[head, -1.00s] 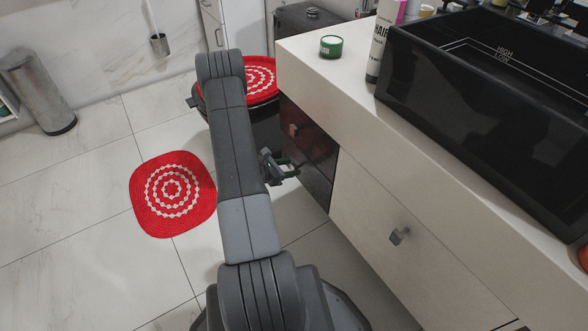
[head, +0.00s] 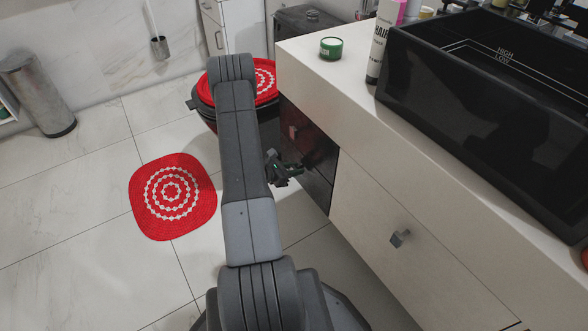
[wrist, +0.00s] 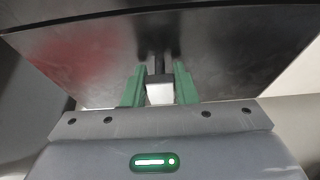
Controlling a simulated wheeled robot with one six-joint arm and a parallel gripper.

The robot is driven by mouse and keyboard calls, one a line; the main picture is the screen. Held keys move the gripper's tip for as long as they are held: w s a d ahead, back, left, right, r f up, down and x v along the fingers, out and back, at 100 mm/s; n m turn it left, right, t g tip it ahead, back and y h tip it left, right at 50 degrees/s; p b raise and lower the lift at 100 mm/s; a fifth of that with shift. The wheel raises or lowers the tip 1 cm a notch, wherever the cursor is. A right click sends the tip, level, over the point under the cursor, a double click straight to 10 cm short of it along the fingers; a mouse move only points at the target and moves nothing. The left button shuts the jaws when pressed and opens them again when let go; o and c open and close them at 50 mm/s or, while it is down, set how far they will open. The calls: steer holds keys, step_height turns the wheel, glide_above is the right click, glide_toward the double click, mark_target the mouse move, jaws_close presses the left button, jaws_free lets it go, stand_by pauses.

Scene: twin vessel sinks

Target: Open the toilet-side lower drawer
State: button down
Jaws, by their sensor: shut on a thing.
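The toilet-side lower drawer (head: 319,184) is the glossy dark front under a dark upper drawer, at the far end of the white vanity. It looks about flush in the head view. Its dark front (wrist: 85,60) fills much of the wrist view. My gripper (head: 286,170) is at this front. In the wrist view my gripper's green fingers (wrist: 159,80) stand on either side of the small pale handle (wrist: 160,94) and are shut on it. My arm hides part of the surroundings in the head view.
The upper drawer has its own handle (head: 293,132). A toilet with a red cover (head: 265,83) stands behind my arm. A red mat (head: 172,196) lies on the tiled floor (head: 90,235), left of my arm. The white vanity front (head: 370,215) runs along the right.

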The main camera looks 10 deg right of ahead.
steer(key=s+a, duration=0.3)
steer(key=a, duration=0.7)
steer(key=s+a, duration=0.4)
steer(key=a, duration=0.6)
steer(key=s+a+b, duration=0.1)
steer(key=s+a, duration=0.3)
steer(key=a, duration=0.6)
steer(key=c, duration=1.2)
jaws_free()
steer(key=shift+o, duration=0.2)
steer(key=p+v, duration=0.3)
steer(key=v, duration=1)
steer(key=shift+a, duration=0.35)
steer(key=shift+s, duration=0.1)
